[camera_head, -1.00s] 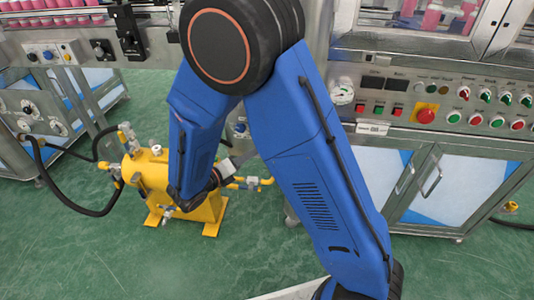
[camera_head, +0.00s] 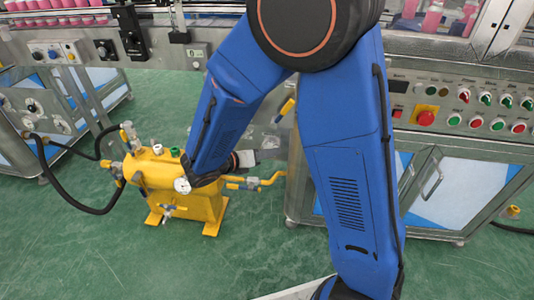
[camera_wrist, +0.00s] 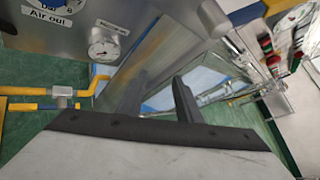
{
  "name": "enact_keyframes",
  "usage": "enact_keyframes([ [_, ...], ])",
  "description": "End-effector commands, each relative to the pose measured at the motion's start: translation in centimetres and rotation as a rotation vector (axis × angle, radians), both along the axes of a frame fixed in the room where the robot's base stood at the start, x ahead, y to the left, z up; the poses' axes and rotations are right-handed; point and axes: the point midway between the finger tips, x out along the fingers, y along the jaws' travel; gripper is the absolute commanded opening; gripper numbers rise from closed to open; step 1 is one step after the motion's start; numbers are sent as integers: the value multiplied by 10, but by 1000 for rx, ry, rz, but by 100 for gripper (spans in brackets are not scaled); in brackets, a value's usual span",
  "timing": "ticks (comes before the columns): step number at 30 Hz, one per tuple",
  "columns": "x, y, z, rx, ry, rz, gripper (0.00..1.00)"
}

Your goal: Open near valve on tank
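The yellow tank (camera_head: 160,187) stands on the green floor at left in the head view. It has a small valve (camera_head: 172,208) low on its front and a pressure gauge (camera_head: 182,185). A yellow pipe (camera_head: 268,181) with a valve fitting (camera_head: 240,183) runs out from its right side. My gripper (camera_wrist: 155,88) has its two dark fingers apart with nothing between them. In the head view my gripper (camera_head: 245,158) is small, just above the yellow pipe, and partly hidden by my arm. The wrist view shows a yellow pipe (camera_wrist: 25,104) with a grey fitting (camera_wrist: 62,97) left of the fingers.
A machine with a button panel (camera_head: 465,115) and cabinet doors (camera_head: 440,185) stands at right. A conveyor machine (camera_head: 60,90) is at left. A black hose (camera_head: 75,205) loops left of the tank. A yellow-handled part (camera_head: 285,108) hangs behind my arm. The floor in front is clear.

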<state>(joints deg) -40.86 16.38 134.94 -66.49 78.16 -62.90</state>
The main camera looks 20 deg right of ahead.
Motion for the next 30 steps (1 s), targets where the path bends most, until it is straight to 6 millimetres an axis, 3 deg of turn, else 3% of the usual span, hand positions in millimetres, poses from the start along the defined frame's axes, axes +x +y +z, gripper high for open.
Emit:
enact_keyframes([
  [1, 0, 0, 0, 0, 0, 0, 25],
  [4, 3, 5, -3, 0, -9, 10, 1],
  [5, 5, 8, -5, 1, -15, 17, 0],
  [8, 17, 28, -18, 11, -59, 59, 0],
  [11, 33, 61, -39, 34, -126, 126, 0],
  [15, 53, 115, -75, 94, -224, 235, 0],
  [21, 66, 188, -131, 204, -319, 372, 0],
  [25, 67, 220, -156, 265, -353, 428, 0],
  [30, 67, 237, -171, 302, -370, 459, 0],
])
